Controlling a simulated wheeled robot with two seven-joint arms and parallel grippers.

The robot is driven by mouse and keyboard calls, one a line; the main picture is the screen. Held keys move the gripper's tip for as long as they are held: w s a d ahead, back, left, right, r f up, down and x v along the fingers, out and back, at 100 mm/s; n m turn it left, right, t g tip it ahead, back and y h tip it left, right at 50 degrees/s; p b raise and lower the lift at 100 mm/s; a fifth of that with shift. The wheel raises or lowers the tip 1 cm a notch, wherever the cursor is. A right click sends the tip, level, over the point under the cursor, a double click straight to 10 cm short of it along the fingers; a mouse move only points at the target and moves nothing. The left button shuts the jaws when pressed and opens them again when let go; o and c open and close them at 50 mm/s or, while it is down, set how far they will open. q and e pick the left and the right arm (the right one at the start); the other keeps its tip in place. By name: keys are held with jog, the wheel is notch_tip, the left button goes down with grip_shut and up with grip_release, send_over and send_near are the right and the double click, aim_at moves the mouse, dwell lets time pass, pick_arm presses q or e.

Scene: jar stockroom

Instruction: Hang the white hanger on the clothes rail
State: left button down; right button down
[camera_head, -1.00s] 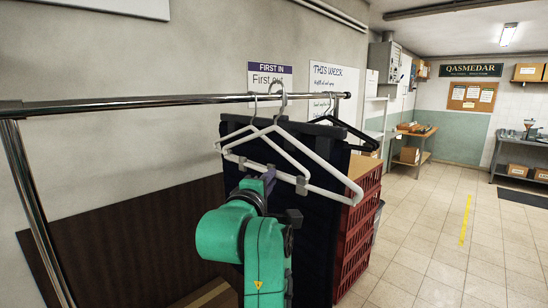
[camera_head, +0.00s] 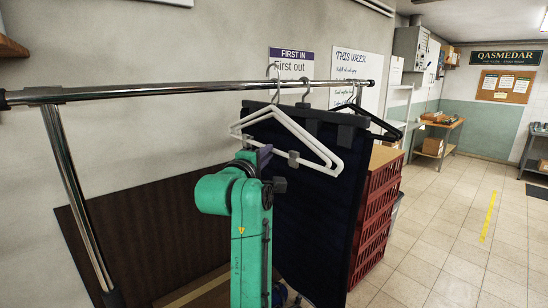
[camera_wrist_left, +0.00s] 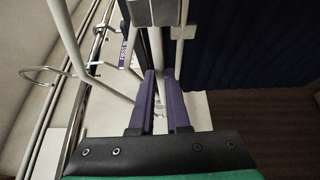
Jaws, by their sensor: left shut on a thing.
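The white hanger (camera_head: 318,149) is in the middle of the head view, just below the clothes rail (camera_head: 200,91). My left gripper (camera_head: 264,153) is shut on the hanger's lower part. In the left wrist view the purple fingers (camera_wrist_left: 164,102) close around a pale bar under a grey block (camera_wrist_left: 153,11). A thin hook (camera_head: 272,88) crosses the rail in the head view; whether the rail bears it I cannot tell. A wire hook also shows in the left wrist view (camera_wrist_left: 45,71). My right gripper is in neither view.
A dark navy garment (camera_head: 318,205) hangs close behind the white hanger, below another hook (camera_head: 306,88). A black hanger (camera_head: 372,117) hangs near the rail's right end. Red crates (camera_head: 376,215) stand behind the garment. The tiled floor (camera_head: 440,240) on the right is clear.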

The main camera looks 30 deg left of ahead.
pick_arm(q)
jog(key=w+a+f+b, duration=0.2)
jog(key=a+f, duration=0.1)
jog(key=a, duration=0.4)
jog(key=shift+w, duration=0.25)
jog(key=shift+a, duration=0.15)
jog(key=c, duration=0.8)
grip_release()
jog(key=shift+s, duration=0.1)
jog(key=b+v, duration=0.5)
jog(key=v, duration=0.9)
jog(key=shift+s+b, duration=0.25)
jog(key=shift+b, duration=0.1)
